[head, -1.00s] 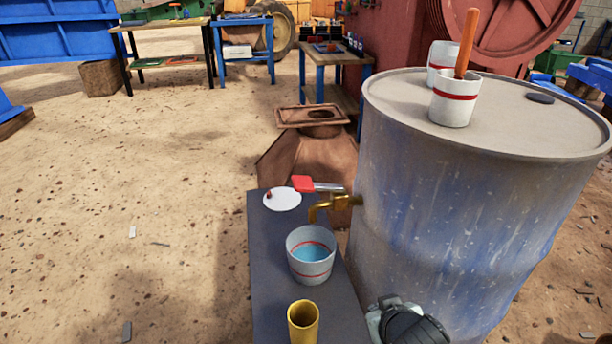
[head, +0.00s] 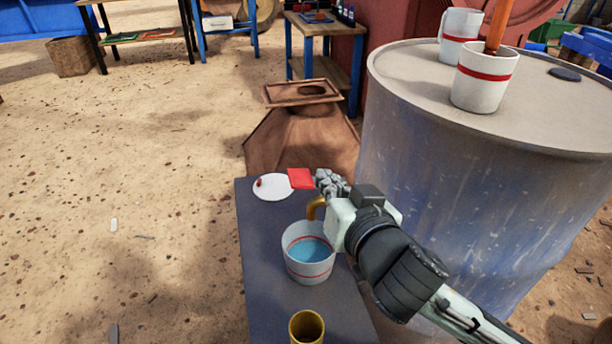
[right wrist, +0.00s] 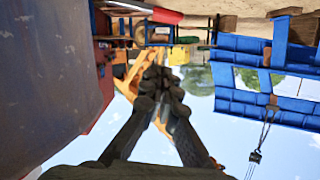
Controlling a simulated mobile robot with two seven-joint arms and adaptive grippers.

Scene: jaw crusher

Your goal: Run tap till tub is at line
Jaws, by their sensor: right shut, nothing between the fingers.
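The tap's brass spout (head: 315,207) juts from the blue-grey drum over the tub; its body is hidden behind my right gripper. The tap's red handle end (head: 300,178) points left, and red also shows at the top of the right wrist view (right wrist: 165,15). The white tub (head: 309,270) with a red line stands upright under the spout. It holds blue water (head: 313,250), whose surface looks close to the inner red line. I cannot make out a stream. My right gripper (head: 327,181) is shut and empty beside the handle; I cannot tell whether they touch. My left gripper is out of view.
The tub stands on a dark bench (head: 270,300) with a white disc (head: 272,187) and a brass cup (head: 306,328). The drum (head: 440,190) stands close on the right, with white mugs (head: 483,85) on top. Sandy ground lies free on the left.

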